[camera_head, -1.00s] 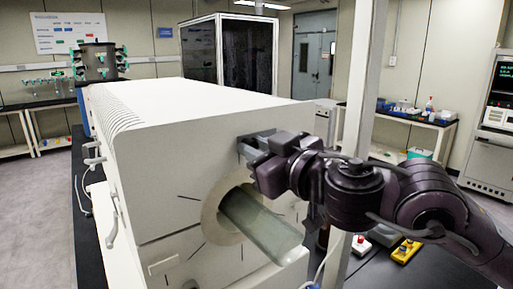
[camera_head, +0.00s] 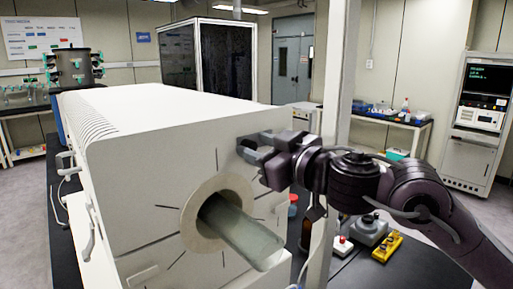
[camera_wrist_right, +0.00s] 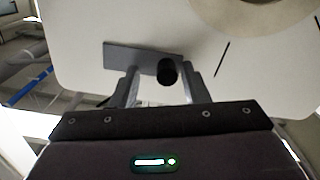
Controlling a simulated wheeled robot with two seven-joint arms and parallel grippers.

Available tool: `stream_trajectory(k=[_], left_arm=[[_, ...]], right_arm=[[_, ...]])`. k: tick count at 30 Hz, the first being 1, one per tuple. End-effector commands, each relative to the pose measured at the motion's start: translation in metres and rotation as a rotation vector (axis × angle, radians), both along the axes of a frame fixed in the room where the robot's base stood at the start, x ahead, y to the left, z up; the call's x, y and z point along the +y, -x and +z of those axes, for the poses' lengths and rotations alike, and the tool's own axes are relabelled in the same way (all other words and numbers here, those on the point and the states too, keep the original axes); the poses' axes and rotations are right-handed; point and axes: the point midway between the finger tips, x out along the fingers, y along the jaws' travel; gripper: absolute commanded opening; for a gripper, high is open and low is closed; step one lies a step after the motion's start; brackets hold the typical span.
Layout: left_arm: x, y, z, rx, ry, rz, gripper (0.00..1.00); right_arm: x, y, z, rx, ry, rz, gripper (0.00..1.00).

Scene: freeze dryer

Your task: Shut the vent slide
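The vent slide is a grey plate (camera_wrist_right: 118,53) with a black knob (camera_wrist_right: 167,72) on the pale front panel of the large white machine (camera_head: 150,180). My right gripper (camera_wrist_right: 163,92) is open. Its two fingers point at the panel, with the knob between them and closer to the right finger in the right wrist view. I cannot tell whether a finger touches the knob. In the head view my right gripper (camera_head: 250,148) is at the upper right of the front panel and hides the slide. My left gripper is not in view.
A glass tube (camera_head: 245,238) sticks out of a round collar (camera_head: 190,222) below and left of my right gripper. A pale upright post (camera_head: 335,110) stands close to my right arm. A yellow box (camera_head: 386,247) and small bottles stand on the dark bench.

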Motion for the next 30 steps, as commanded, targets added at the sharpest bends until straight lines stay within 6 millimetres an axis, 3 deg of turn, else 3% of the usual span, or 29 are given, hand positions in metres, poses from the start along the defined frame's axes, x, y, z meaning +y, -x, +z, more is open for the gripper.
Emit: stream_trajectory(k=[10, 21, 30], left_arm=[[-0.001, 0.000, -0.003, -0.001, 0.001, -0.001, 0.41], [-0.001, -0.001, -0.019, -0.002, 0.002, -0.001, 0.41], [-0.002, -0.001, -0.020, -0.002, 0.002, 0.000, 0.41]], right_arm=[[-0.002, 0.006, -0.001, -0.001, 0.000, 0.004, 0.41], [-0.039, 0.052, -0.002, -0.003, 0.000, 0.001, 0.41], [-0.047, 0.063, -0.001, 0.002, 0.000, 0.002, 0.41]])
